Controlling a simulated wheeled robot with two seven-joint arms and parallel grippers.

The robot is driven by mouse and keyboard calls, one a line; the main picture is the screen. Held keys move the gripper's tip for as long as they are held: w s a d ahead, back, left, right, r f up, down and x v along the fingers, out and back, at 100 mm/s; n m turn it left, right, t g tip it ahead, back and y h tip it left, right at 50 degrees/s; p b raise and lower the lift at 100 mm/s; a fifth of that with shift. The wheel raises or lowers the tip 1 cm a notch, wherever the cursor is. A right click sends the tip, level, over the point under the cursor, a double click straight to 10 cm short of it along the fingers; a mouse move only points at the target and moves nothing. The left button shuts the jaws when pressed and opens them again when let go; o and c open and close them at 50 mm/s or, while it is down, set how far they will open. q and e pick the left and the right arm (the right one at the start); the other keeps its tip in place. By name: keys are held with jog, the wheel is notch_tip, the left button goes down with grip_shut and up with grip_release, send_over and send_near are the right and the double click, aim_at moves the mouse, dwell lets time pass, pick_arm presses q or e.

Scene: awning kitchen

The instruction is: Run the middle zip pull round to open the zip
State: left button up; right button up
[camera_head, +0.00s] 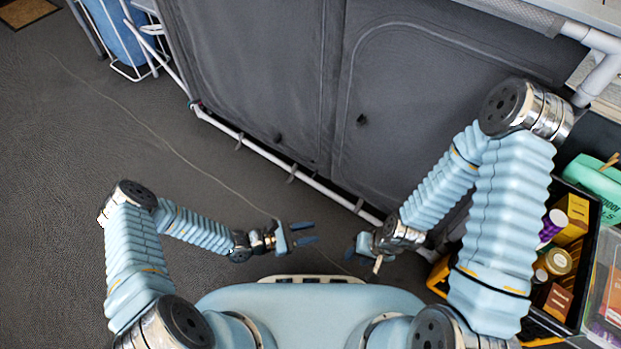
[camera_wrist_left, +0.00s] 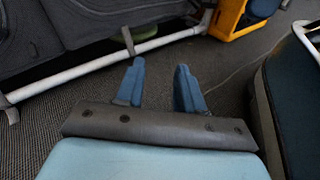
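The grey fabric front (camera_head: 437,90) of the unit has a curved, pale seam line that looks like a zip. A small dark tab (camera_head: 362,120), perhaps a zip pull, sits near the left side of that curve. Another small dark tab (camera_head: 278,138) is on the panel to its left. Which one is the middle pull I cannot tell for sure. My left gripper (camera_head: 307,232) is open and empty, over the floor in front of the unit. Its parted fingers also show in the left wrist view (camera_wrist_left: 160,88). My right gripper (camera_head: 364,261) looks open and empty. Both are apart from the fabric.
A white pipe frame (camera_head: 285,167) runs along the fabric's bottom edge. A black and yellow crate (camera_head: 592,260) with bottles and boxes stands at the right, close to my right arm. A blue folding chair (camera_head: 122,32) is at upper left. The floor (camera_head: 60,160) at left is clear except a thin cable.

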aim_at(312, 178)
pick_arm(q)
jog(key=w+a+f+n+t+y, duration=0.35)
jog(key=w+a+n+t, duration=0.35)
jog(key=w+n+t, duration=0.25)
jog(key=shift+m+t+y, duration=0.25)
jog(key=shift+y, duration=0.3)
jog(key=b+x, duration=0.1)
jog(key=x, duration=0.3)
jog(key=b+x, duration=0.1)
jog(key=x, duration=0.4)
jog(key=b+x, duration=0.1)
jog(key=x, duration=0.4)
jog(key=shift+w+a+r, duration=0.15)
jog(key=shift+w+r, duration=0.05)
jog(key=shift+r, duration=0.1)
jog(key=shift+c, duration=0.3)
grip_shut()
